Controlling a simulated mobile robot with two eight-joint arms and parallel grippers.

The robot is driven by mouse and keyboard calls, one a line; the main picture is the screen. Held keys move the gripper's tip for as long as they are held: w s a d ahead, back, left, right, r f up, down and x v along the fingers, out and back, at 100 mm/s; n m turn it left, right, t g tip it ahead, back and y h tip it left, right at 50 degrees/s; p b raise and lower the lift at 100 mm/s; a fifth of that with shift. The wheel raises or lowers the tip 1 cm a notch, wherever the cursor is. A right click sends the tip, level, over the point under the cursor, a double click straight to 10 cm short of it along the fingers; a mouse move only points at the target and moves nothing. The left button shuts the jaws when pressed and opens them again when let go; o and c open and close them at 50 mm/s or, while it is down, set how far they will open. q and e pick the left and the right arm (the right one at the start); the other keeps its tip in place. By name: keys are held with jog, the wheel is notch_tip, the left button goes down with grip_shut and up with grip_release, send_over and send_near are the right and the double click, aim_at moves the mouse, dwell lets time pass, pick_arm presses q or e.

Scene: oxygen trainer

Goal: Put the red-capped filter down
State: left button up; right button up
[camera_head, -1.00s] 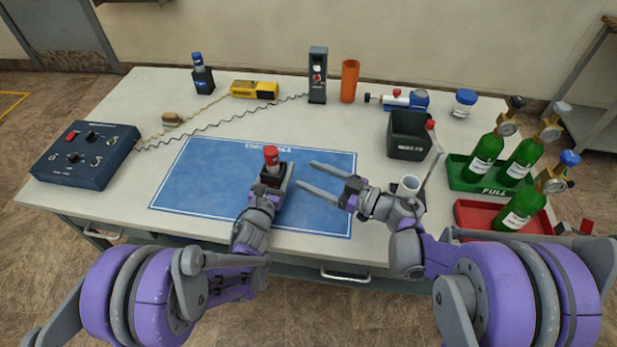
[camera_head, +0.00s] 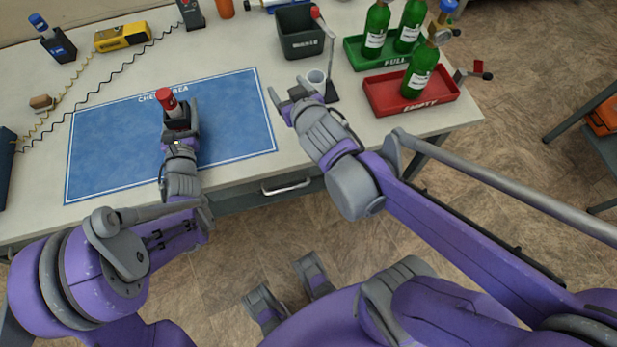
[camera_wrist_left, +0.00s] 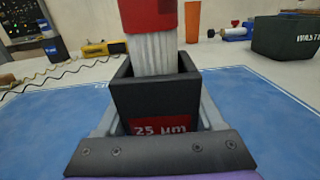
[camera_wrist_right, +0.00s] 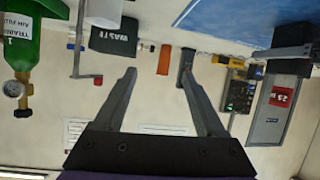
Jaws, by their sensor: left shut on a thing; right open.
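The red-capped filter (camera_head: 166,98) stands upright over the blue check-area mat (camera_head: 100,150). In the left wrist view its pleated white body (camera_wrist_left: 153,54) sits in a square black holder (camera_wrist_left: 153,97) with a red "25 µm" label. My left gripper (camera_head: 179,120) is shut on this holder, one finger on each side. I cannot tell whether the holder's base touches the mat. My right gripper (camera_head: 288,92) is open and empty, right of the mat and beside a small white cup (camera_head: 316,78). Its spread fingers show in the right wrist view (camera_wrist_right: 159,76).
A black waste bin (camera_head: 301,45) stands behind the cup. A green tray (camera_head: 357,54) and a red tray (camera_head: 380,100) with green bottles are at the right. A yellow device (camera_head: 122,37) and coiled cords lie behind the mat. The mat's left part is clear.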

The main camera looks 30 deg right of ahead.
jog(key=s+f+g, duration=0.1)
jog(key=s+f, duration=0.1)
jog(key=s+a+f+g, duration=0.1)
jog(key=s, duration=0.2)
jog(key=s+f+g, duration=0.2)
jog(key=s, duration=0.1)
jog(key=shift+a+f+y, duration=0.3)
jog(key=shift+a+y, duration=0.05)
jog(key=shift+y, duration=0.05)
pick_arm(q)
jog(key=o, duration=1.4)
jog(key=shift+o, duration=0.2)
jog(key=v, duration=1.2)
pick_arm(e)
jog(key=s+a+f+n+g+y, duration=0.1)
jog(key=s+a+f+g, duration=0.3)
jog(key=s, duration=0.5)
jog(key=shift+s+a+f+n+y, duration=0.2)
jog(key=shift+f+n+y, duration=0.1)
jog(key=shift+y, duration=0.2)
